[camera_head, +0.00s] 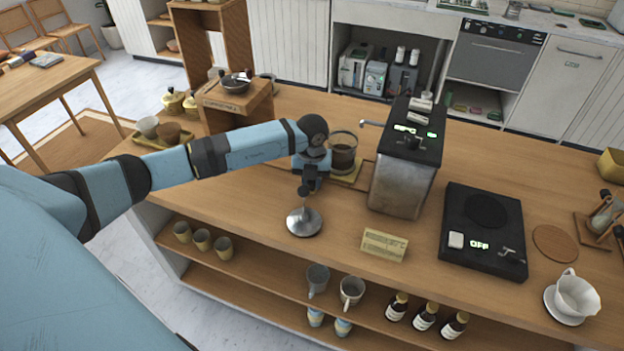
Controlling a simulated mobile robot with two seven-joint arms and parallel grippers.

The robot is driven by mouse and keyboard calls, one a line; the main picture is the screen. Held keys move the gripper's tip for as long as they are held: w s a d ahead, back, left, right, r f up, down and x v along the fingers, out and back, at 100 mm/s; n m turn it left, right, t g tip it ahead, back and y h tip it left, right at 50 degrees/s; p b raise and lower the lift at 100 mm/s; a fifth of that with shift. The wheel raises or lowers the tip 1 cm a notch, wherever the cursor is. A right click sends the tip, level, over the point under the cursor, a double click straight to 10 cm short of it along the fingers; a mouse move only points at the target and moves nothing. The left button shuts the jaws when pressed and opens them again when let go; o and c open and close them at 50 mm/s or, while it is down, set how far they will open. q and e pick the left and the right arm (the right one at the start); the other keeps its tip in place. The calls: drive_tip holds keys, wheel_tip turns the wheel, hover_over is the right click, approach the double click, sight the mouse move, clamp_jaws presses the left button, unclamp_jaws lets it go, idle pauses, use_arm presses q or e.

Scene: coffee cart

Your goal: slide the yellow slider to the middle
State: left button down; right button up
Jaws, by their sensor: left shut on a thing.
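My left gripper (308,190) points down over the wooden counter, left of the glass jug. It is shut on the thin upper part of a silver round-based thing (304,224), whose wide disc is at or just above the counter near its front edge. I cannot make out a yellow slider for certain. A yellow piece (352,176) shows under the glass jug (343,155) of dark liquid, just right of my gripper; the jug and my arm hide part of it. My right gripper is not in view.
A metal machine (402,185) with a black top stands right of the jug. A black hot plate marked OFF (484,230) lies farther right. A cream card (384,245) stands near the front edge. The lower shelf holds cups and bottles (425,316).

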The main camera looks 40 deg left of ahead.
use_arm(q)
drive_tip(key=s+a, duration=0.1)
drive_tip(key=a, duration=0.3)
drive_tip(key=s+a+b, duration=0.1)
drive_tip(key=a, duration=0.3)
drive_tip(key=s+a, duration=0.1)
drive_tip(key=a, duration=0.4)
drive_tip(key=shift+b, duration=0.3)
drive_tip(key=c, duration=1)
unclamp_jaws()
drive_tip(key=shift+r, duration=0.1)
wheel_tip(320, 180, up, 14)
drive_tip(key=shift+f+b, duration=0.1)
drive_tip(key=shift+b, duration=0.45)
